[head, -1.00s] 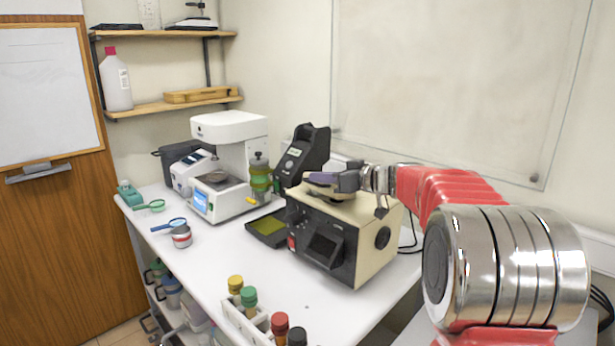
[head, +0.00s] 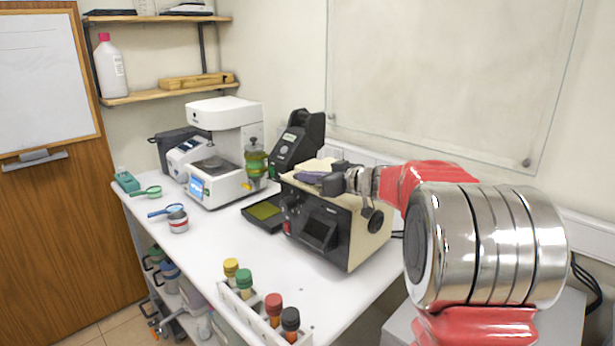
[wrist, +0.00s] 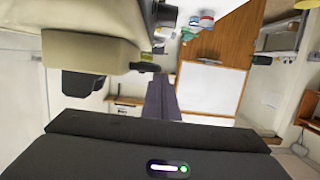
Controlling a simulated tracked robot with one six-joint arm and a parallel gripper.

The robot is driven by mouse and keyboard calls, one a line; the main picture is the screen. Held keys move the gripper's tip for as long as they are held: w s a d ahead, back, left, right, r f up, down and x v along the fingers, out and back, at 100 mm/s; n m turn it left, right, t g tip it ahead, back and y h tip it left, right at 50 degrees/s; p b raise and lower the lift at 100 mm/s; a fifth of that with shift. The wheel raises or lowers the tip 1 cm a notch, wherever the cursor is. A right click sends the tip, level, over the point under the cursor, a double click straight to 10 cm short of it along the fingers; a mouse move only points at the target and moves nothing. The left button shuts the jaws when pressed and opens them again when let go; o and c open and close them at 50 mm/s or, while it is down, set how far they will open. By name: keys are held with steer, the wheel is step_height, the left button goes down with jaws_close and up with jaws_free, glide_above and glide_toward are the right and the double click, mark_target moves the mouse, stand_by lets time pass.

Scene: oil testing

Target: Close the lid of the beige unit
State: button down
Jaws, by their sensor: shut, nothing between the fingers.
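The beige unit (head: 371,236) stands on the white bench, with a dark front panel and a small screen. A beige flap, seemingly its lid (head: 316,163), shows at the top behind my gripper; its exact angle is unclear. My gripper (head: 305,178) is at the unit's top edge, in front of this flap, its purple-grey fingers shut and empty. I cannot tell whether they touch the unit. In the wrist view, the shut fingers (wrist: 162,98) point away, and a beige body (wrist: 90,50) lies close at the upper left.
A black tray (head: 265,215) lies left of the unit. A white instrument (head: 225,120) and a dark device (head: 297,142) stand behind. A rack with capped vials (head: 262,308) is at the bench front.

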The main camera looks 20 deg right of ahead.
steer(key=shift+f, duration=0.15)
steer(key=s+d+r, duration=0.3)
steer(key=s+r, duration=0.3)
steer(key=s, duration=0.3)
steer(key=shift+d+r, duration=0.2)
steer(key=shift+d, duration=0.05)
stand_by(0.5)
